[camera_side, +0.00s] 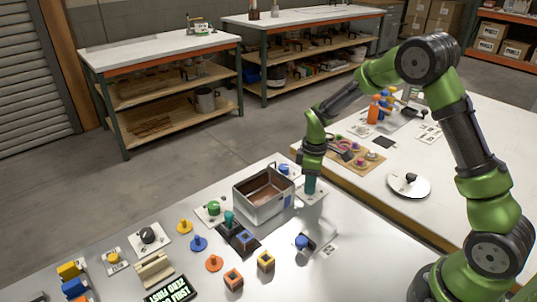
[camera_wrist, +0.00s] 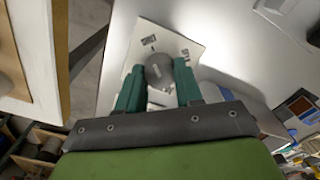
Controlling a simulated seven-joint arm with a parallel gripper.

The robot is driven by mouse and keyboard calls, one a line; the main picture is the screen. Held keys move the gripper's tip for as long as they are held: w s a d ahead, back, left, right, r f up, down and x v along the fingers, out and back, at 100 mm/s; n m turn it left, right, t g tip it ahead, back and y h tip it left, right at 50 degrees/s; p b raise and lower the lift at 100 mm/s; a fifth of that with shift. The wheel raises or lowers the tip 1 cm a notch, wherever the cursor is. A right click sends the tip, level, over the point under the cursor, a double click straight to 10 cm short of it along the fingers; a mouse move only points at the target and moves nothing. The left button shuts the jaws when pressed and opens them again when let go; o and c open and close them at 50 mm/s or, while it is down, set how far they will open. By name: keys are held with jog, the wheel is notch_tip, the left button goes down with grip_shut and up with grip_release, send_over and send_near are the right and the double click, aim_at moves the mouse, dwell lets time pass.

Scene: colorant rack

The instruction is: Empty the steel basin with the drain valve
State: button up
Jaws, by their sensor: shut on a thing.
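The steel basin (camera_side: 267,210) is an open, box-shaped vessel near the back edge of the metal table in the side view. Its inside looks brown; I cannot tell how much liquid it holds. My gripper (camera_side: 310,186) points down just right of the basin. In the wrist view its teal fingers (camera_wrist: 158,78) are shut on a round grey knob (camera_wrist: 158,68), which appears to be the drain valve. The knob sits on a white plate (camera_wrist: 190,44) with small printed labels, one reading like SHUT. In the side view the fingers hide the knob.
Left of the basin stand a green knob (camera_side: 214,208), a teal-topped dark block (camera_side: 242,240) and a black dial (camera_side: 149,236). A blue-ended fixture (camera_side: 302,243) lies in front. A second table (camera_side: 450,150) with a round white dish (camera_side: 408,186) is at right.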

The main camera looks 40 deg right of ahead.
jog(key=shift+m, duration=0.4)
jog(key=m, duration=1.3)
jog(key=shift+a, duration=0.1)
jog(key=shift+m, duration=1.8)
jog(key=o, duration=1)
jog(key=shift+o, duration=0.2)
